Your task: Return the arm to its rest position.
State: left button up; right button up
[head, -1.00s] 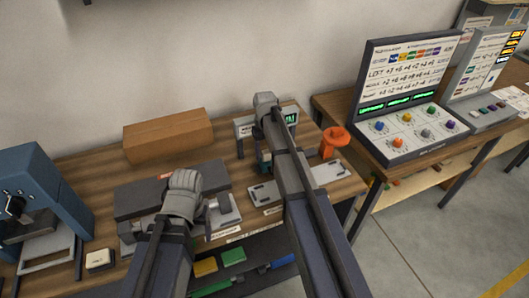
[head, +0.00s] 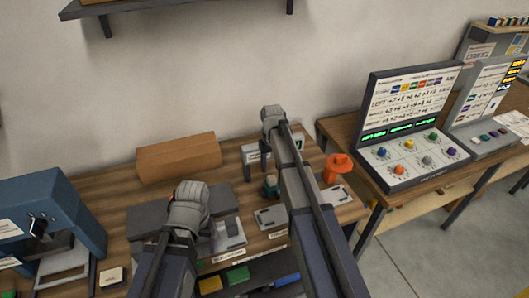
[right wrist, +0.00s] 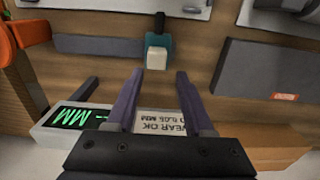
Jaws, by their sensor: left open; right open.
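My left gripper (head: 188,205) is at the end of the left arm, over the grey block-like fixture (head: 150,218) on the workbench; its fingers are hidden behind its wrist in the head view. My right gripper (right wrist: 152,92) is open in the right wrist view, with nothing between its fingers. It hangs above the bench near a gauge with a green display (right wrist: 72,117) and a label reading "WEAR OK". A teal holder with a pale block (right wrist: 157,57) lies beyond the fingertips, apart from them. In the head view the right arm partly hides this spot.
A brown box (head: 180,158) stands at the back of the bench. A blue press (head: 45,225) is at the left, an orange stand (head: 337,168) at the bench's right end. A control panel with coloured knobs (head: 412,150) stands on the right table. A shelf (head: 125,8) hangs above.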

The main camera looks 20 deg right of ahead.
jog(key=s+a+n, duration=0.1)
jog(key=s+a, duration=0.4)
jog(key=s, duration=0.3)
jog(key=s+a+f+n+b, duration=0.1)
jog(key=s+a, duration=0.5)
jog(key=s, duration=0.3)
jog(key=s+a+f+h+b, duration=0.1)
jog(key=s+a, duration=0.4)
jog(key=s, duration=0.3)
jog(key=shift+s+a+n, duration=0.3)
jog(key=shift+a+n, duration=0.1)
